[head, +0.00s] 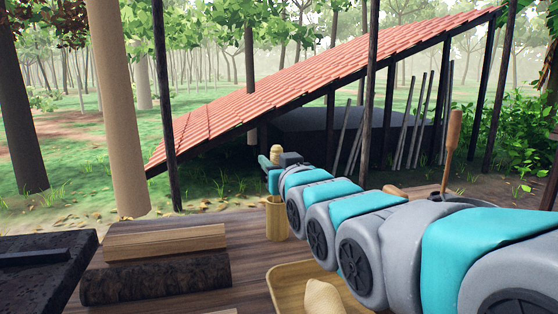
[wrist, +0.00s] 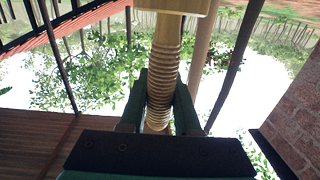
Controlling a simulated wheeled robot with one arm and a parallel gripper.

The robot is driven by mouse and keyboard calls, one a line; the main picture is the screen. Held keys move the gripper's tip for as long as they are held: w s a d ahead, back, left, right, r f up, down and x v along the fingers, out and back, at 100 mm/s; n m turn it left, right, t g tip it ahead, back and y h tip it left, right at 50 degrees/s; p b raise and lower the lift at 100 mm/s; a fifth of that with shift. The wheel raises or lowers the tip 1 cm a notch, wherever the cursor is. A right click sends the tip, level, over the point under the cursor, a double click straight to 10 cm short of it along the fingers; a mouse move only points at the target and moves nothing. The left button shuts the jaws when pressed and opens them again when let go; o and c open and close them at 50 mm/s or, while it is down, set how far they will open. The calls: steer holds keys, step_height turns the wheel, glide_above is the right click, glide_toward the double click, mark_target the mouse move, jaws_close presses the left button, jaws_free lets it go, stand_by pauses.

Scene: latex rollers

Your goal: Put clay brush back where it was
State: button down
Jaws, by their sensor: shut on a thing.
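The clay brush is held upright in my gripper (head: 273,172); its pale tip (head: 274,151) shows just above the jaws in the head view. In the wrist view its ridged, cord-like shaft (wrist: 165,65) runs between the two dark fingers of my gripper (wrist: 160,100), which are shut on it. A pale wooden cup (head: 277,220) stands on the table directly below the gripper in the head view. A pale wooden piece (wrist: 180,5) meets the shaft at the top of the wrist view. I cannot tell whether the brush's lower end is inside the cup.
A wooden tray (head: 285,283) with a pale lump (head: 322,299) lies in front of the cup, under my arm. A log block (head: 155,272) with a plank (head: 165,241) is to the left, beside a dark slab (head: 40,268). A wooden handle (head: 452,145) rises at the right.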

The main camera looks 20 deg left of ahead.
steer(key=shift+f, duration=0.2)
steer(key=c, duration=0.6)
jaws_free()
steer(key=shift+r, duration=0.1)
steer(key=shift+r, duration=0.2)
steer(key=b+v, duration=0.1)
steer(key=v, duration=1.1)
